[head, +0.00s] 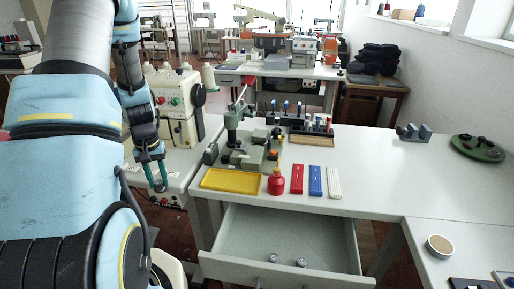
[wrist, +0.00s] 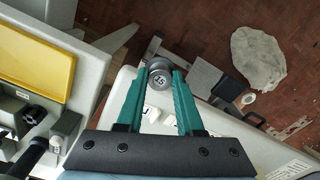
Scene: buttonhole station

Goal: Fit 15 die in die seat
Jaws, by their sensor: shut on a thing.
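My gripper (wrist: 159,88) is shut on a round grey metal die marked 15 (wrist: 160,79), held between the tips of its two teal fingers in the wrist view. In the head view my gripper (head: 158,186) hangs left of the main bench, beside the white sewing machine table; the die is too small to make out there. A green hand press (head: 245,145) stands at the bench's left end. I cannot make out its die seat clearly. Two more small grey round pieces (head: 273,258) (head: 301,263) lie in the open drawer (head: 235,235).
A yellow tray (head: 234,179), a red oil bottle (head: 276,182) and red, blue and white blocks (head: 315,181) line the bench's front. A rack of tools (head: 305,122) stands behind. The bench's right middle is clear. The drawer juts out in front.

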